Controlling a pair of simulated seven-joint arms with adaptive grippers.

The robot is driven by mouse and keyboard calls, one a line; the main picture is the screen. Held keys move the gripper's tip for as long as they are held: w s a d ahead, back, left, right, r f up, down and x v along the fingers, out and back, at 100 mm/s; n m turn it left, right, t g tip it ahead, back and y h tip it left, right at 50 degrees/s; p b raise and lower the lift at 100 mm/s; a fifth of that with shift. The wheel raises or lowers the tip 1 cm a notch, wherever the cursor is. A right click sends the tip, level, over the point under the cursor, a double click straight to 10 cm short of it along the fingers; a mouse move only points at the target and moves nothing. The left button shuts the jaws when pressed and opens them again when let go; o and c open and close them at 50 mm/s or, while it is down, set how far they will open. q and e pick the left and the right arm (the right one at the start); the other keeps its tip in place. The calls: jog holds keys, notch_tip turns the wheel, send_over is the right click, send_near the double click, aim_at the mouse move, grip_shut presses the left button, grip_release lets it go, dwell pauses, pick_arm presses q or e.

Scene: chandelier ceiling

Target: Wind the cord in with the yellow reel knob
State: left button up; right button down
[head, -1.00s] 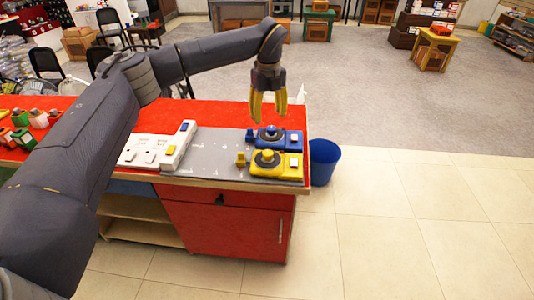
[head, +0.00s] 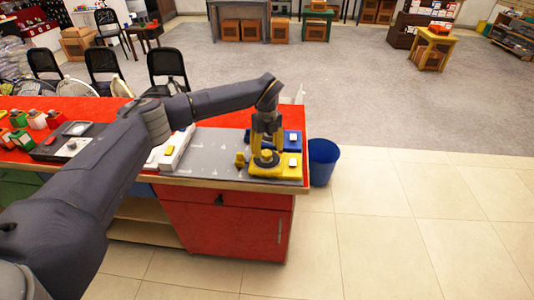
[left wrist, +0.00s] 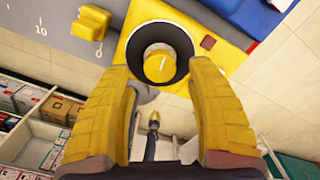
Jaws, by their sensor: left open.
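The yellow reel unit (head: 288,173) sits at the front right corner of the grey board on the red bench. In the left wrist view, its round yellow knob (left wrist: 160,64) stands in a dark ring on the yellow housing (left wrist: 128,52). My left gripper (head: 265,147) points down just over the knob. Its yellow fingers (left wrist: 160,78) are open, one on each side of the knob in the wrist view, with gaps showing. I cannot tell whether the fingertips are down level with the knob. A small yellow block (left wrist: 90,23) lies beside the housing. My right gripper is not in view.
A blue unit (head: 292,138) stands right behind the yellow one, partly hidden by my gripper. White boxes (head: 174,146) stand left on the grey board (head: 213,150). A blue bin (head: 322,160) stands on the floor beyond the bench's right edge.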

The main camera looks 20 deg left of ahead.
pick_arm(q)
jog(key=shift+f, duration=1.2)
grip_shut()
